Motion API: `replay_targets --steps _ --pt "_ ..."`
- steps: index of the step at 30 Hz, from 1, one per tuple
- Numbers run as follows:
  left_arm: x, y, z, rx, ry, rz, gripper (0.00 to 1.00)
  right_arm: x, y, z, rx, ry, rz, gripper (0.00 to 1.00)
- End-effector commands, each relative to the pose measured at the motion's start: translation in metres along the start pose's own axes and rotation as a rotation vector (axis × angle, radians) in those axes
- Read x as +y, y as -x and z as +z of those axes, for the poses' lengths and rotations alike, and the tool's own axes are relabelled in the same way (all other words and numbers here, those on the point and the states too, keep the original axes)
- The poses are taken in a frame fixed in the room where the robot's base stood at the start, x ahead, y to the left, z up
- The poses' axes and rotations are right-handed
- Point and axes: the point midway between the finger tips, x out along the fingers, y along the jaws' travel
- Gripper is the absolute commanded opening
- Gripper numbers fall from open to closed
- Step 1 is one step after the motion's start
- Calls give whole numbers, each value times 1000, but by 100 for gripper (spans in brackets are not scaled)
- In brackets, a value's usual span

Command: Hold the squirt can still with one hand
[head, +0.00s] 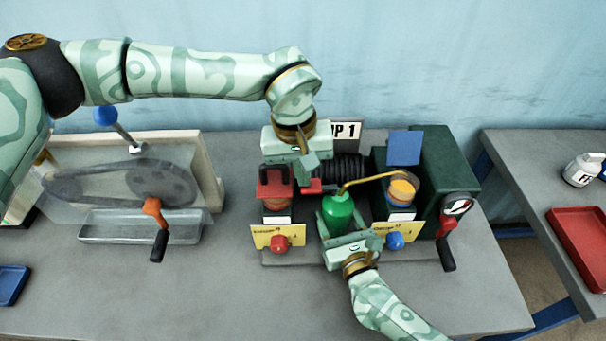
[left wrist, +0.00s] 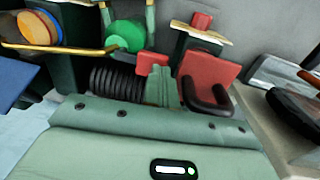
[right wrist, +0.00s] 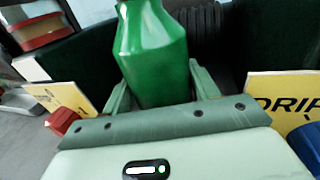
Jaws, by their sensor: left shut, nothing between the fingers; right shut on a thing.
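The green squirt can (head: 338,210) stands upright at the front middle of the station, its long brass spout (head: 365,181) reaching right over an orange-topped container (head: 402,190). My right gripper (head: 345,236) is shut on the can's body. In the right wrist view the can (right wrist: 150,52) sits between both fingers; its top is cut off. The can also shows in the left wrist view (left wrist: 126,37). My left gripper (head: 311,172) is shut and empty, behind and left of the can, beside a red handled lid (head: 274,182). In the left wrist view its fingers (left wrist: 160,84) are together.
Yellow labels with a red knob (head: 279,243) and a blue knob (head: 395,241) front the station. A dark green housing with a crank (head: 446,240) stands right. A belt unit with a tray (head: 140,228) stands left. The front table (head: 150,300) is clear.

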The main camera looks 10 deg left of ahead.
Motion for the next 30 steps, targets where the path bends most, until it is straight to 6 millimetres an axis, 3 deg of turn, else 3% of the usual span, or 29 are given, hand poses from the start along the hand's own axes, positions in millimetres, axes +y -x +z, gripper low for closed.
replay_targets --steps 8,13,24,30 --pt "0 1 0 -1 0 0 0 -1 0 0 0 0 -2 27" --pt "1 14 0 1 1 1 0 -1 0 0 0 0 -2 27" --pt "9 95 -1 4 1 2 0 0 0 0 0 1 -1 27" --pt "12 128 0 2 0 1 0 0 0 0 0 1 0 27"
